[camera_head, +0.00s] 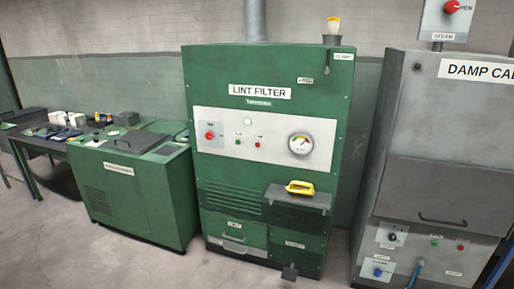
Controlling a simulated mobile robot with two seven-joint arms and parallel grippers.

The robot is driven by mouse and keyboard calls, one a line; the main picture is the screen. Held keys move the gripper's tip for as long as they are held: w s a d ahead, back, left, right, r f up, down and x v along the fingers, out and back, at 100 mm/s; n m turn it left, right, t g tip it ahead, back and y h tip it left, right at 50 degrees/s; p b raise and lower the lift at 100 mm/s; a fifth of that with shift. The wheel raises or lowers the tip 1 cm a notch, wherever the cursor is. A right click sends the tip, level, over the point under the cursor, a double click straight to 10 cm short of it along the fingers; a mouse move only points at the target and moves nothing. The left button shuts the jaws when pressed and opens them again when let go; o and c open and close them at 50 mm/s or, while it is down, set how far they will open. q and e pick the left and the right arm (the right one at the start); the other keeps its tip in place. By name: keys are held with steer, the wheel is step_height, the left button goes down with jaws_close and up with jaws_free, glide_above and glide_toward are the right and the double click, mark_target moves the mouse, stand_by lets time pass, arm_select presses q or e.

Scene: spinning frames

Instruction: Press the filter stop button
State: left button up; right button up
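The green lint filter cabinet (268,70) stands in the middle, marked "LINT FILTER". A white control panel (270,153) crosses its front. A small red button (257,145) sits on the panel, just right of a small green button (237,141). The small labels above both are too blurred to read surely. A larger red knob (209,135) is at the panel's left. A lit pale-green lamp (248,121) is above the buttons, and a round gauge (300,143) is to their right. Neither of my grippers is in view.
A dark shelf (310,202) with a yellow-handled object (300,187) juts out below the panel. A dark pedal-like piece (290,272) sticks out at the cabinet's foot. A green machine (130,195) stands left, a grey damp cabinet (440,145) right. Open floor (180,272) lies in front.

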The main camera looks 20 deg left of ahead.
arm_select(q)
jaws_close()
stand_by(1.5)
